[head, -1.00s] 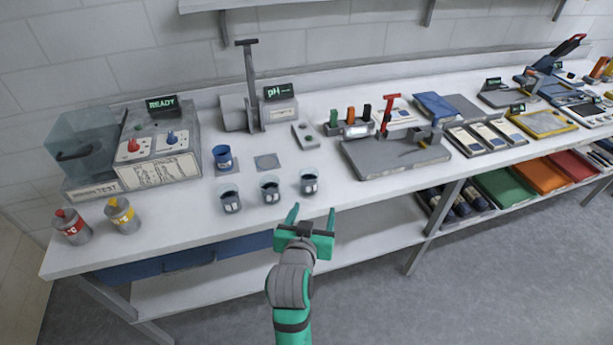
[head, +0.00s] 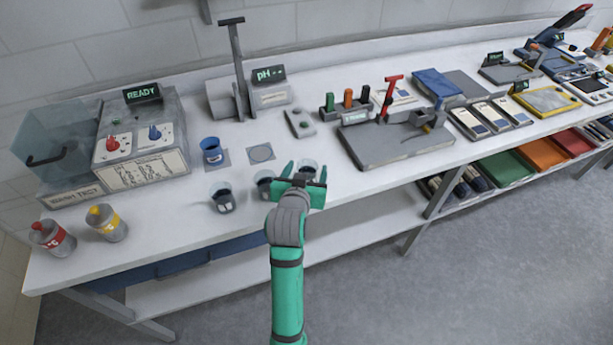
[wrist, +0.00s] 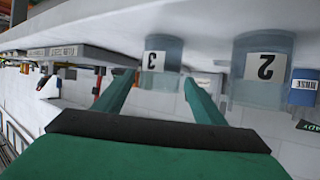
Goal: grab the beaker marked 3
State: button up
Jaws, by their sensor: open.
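The beaker marked 3 (wrist: 162,52) is clear, with a white label, and appears upside down in the wrist view. It lies straight ahead of my gripper (wrist: 158,84), in line with the gap between the fingers; I cannot tell whether it is between the tips. In the head view the same beaker (head: 308,165) is the rightmost of three, partly hidden by my gripper (head: 304,174). My gripper is open and empty at the bench's front edge. The beaker marked 2 (wrist: 264,68) stands beside it, in the middle of the row in the head view (head: 264,180).
A third beaker (head: 222,196) stands at the row's left end. A blue cup (head: 211,151) is behind it. The pH stand (head: 238,75) and a grey tray with a red lever (head: 375,145) stand farther back and right. Two capped bottles (head: 106,222) stand at left.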

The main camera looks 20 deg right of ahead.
aim_at(309, 166)
jog(key=shift+f+x, duration=0.2)
jog(key=shift+x, duration=1.15)
jog(key=shift+f+x, duration=0.15)
jog(key=shift+x, duration=1.25)
jog(key=shift+s, duration=0.2)
jog(key=c, duration=1.4)
